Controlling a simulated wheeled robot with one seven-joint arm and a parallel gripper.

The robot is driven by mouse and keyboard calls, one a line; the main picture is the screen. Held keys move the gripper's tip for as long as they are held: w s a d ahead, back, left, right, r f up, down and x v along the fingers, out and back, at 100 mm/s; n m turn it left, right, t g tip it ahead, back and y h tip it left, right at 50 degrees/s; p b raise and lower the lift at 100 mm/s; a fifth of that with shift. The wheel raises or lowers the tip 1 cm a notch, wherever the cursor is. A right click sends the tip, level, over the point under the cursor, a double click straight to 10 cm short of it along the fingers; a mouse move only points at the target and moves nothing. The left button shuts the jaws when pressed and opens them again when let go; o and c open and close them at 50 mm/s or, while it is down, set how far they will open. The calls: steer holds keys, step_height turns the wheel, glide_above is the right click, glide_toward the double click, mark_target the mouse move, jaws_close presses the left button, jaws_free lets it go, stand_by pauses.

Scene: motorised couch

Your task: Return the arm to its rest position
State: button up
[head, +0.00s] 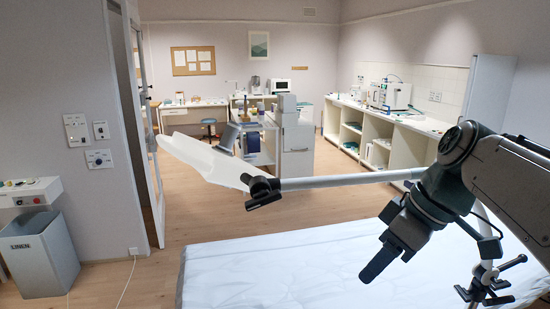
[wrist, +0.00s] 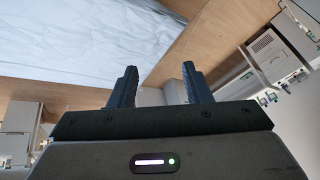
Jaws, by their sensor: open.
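My gripper (head: 378,262) hangs from my dark arm (head: 480,170) at the right of the head view, pointing down over the white-covered couch (head: 250,270). In the wrist view my gripper (wrist: 160,82) shows two dark fingers spread apart with nothing between them. The couch cover also shows in the wrist view (wrist: 90,40), upper left. In the head view the gripper appears apart from the couch, but the exact height cannot be told.
A white trough-shaped support (head: 205,160) on a pale bar (head: 340,181) crosses behind my arm, with a black clamp (head: 262,190). A black-handled clamp (head: 490,283) stands lower right. A linen bin (head: 40,255) is at left. Floor (head: 330,212) beyond the couch is clear.

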steer(key=s+f+m+t+h+b, duration=0.1)
steer(key=f+m, duration=0.3)
steer(key=f, duration=0.4)
steer(key=s+a+f+m+t+h+b, duration=0.1)
steer(key=s+f+m+h, duration=0.3)
steer(key=f, duration=0.5)
steer(key=shift+a+f+m, duration=0.2)
steer(key=shift+m, duration=0.6)
steer(key=shift+s, duration=0.1)
steer(key=shift+c, duration=0.8)
steer(key=shift+d, duration=0.1)
